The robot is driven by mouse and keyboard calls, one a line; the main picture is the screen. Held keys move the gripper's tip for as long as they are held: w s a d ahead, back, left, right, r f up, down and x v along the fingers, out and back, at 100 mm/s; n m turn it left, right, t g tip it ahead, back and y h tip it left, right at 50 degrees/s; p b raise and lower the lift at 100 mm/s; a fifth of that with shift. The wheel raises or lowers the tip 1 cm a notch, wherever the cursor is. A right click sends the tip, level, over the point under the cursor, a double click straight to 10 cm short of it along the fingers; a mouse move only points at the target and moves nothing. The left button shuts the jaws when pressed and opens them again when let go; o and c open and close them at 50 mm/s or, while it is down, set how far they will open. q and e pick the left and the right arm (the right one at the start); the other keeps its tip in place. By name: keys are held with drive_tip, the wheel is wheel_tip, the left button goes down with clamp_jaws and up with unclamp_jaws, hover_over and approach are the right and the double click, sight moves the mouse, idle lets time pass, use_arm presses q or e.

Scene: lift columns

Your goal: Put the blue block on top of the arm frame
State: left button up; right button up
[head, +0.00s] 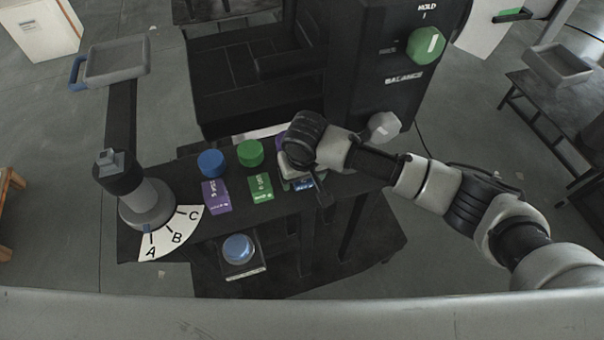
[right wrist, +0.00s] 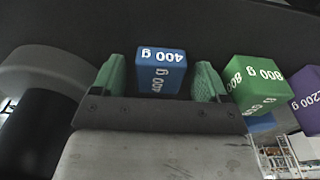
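The blue block (head: 305,185), marked 400 g, is on the black table, partly hidden by my right gripper in the head view. The right wrist view shows the blue block (right wrist: 160,70) between two green fingertips, with narrow gaps beside it. My right gripper (right wrist: 160,85) is open around it; in the head view the right gripper (head: 302,178) is over the block. A grey tray-like frame (head: 116,62) with a blue handle, likely the arm frame, is at the end of a black arm at the left. Its top looks empty. My left gripper is not in view.
A green block (head: 261,188) and a purple block (head: 216,194) stand left of the blue one. Blue (head: 211,163) and green (head: 250,153) round knobs are behind them. A lettered dial (head: 171,235) is front left. A tall black cabinet (head: 385,75) stands behind.

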sight(304, 182)
wheel_tip(304, 182, up, 12)
drive_tip(key=s, duration=0.1)
drive_tip(key=shift+s+d+b, duration=0.2)
drive_tip(key=shift+b, duration=0.15)
